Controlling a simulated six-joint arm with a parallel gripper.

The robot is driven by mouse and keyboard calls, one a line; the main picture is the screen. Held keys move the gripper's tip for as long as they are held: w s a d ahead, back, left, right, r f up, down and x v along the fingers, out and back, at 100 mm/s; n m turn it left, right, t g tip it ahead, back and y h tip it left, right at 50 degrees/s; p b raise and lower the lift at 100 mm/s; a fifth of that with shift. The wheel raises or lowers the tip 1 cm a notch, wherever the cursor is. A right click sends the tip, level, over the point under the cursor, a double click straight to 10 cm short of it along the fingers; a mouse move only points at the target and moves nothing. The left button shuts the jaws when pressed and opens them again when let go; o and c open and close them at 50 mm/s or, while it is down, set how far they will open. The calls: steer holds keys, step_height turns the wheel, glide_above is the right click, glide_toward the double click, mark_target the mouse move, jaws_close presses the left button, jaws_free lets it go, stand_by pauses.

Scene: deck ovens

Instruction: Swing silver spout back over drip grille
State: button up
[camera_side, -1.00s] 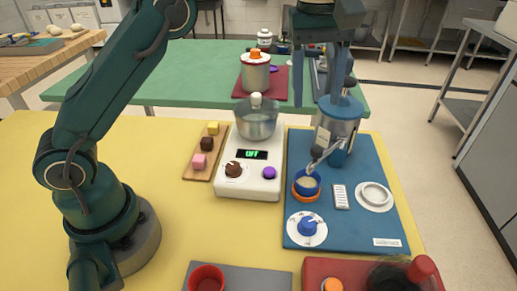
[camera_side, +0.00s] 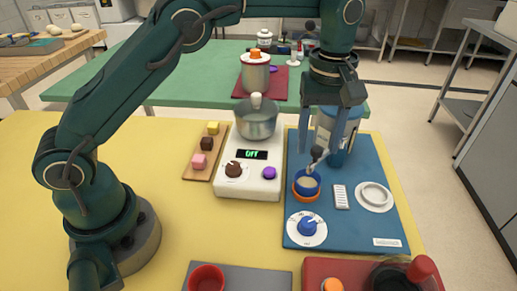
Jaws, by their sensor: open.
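The silver spout (camera_side: 313,163) comes off the blue and clear dispenser (camera_side: 346,145) and points down-left, its end above a small blue cup (camera_side: 306,186) in an orange ring. A dark knob shows at its upper part. The drip grille (camera_side: 341,197), a small white slotted plate, lies on the blue mat (camera_side: 370,225) to the right of the cup, with nothing over it. My gripper (camera_side: 327,150) is open and points down in front of the dispenser, one finger on each side of the spout in the picture. I cannot tell whether it touches the spout.
A white plate (camera_side: 374,196) lies right of the grille, and a blue dial (camera_side: 307,226) sits at the front. A red cup (camera_side: 206,279) stands at the front edge.

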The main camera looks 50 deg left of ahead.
steer(key=shift+f, duration=0.35)
jaws_close()
steer(key=shift+s, duration=0.1)
stand_by(1.2)
